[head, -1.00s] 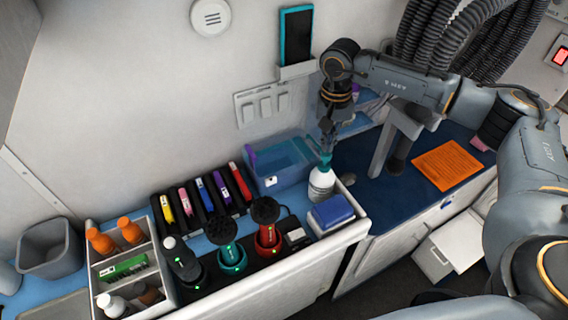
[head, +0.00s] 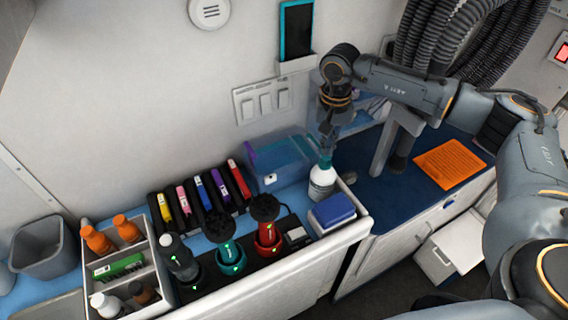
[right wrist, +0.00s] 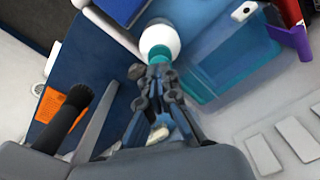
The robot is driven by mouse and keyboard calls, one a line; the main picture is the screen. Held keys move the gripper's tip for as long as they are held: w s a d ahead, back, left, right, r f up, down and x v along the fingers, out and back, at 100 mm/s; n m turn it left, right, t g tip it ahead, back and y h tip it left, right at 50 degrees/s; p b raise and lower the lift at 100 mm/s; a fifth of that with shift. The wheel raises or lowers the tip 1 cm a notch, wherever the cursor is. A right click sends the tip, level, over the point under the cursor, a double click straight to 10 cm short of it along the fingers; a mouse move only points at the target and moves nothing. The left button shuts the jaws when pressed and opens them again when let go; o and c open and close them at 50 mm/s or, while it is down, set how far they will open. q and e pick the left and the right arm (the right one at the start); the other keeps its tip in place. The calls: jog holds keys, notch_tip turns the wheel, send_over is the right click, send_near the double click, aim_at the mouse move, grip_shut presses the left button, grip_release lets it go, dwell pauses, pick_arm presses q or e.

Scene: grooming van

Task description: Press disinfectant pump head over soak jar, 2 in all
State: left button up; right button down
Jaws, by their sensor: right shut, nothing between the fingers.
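A white disinfectant bottle (head: 321,184) with a teal pump head (head: 325,163) stands upright at the right end of the counter. My right gripper (head: 327,150) points down, shut and empty, right over the pump head and seemingly touching it. In the right wrist view, my right gripper's closed fingertips (right wrist: 158,72) meet the teal pump head (right wrist: 159,54), partly hiding it, with the white bottle (right wrist: 160,36) beyond. A translucent blue tub (head: 280,171), perhaps the soak jar, stands left of the bottle; it also shows in the right wrist view (right wrist: 215,85). My left gripper is not seen.
A blue block (head: 332,210) sits in front of the bottle. Colored clippers (head: 202,195), dryers in a dark dock (head: 266,235) and a white caddy of bottles (head: 125,262) fill the left.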

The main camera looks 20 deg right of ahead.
jog(key=shift+s+f, duration=0.1)
jog(key=shift+f, duration=0.25)
jog(key=shift+r+p, duration=0.7)
jog(key=shift+r, duration=0.95)
jog(key=shift+r, duration=0.1)
notch_tip(320, 180, up, 6)
jog(key=p, duration=0.3)
jog(key=shift+a, duration=0.1)
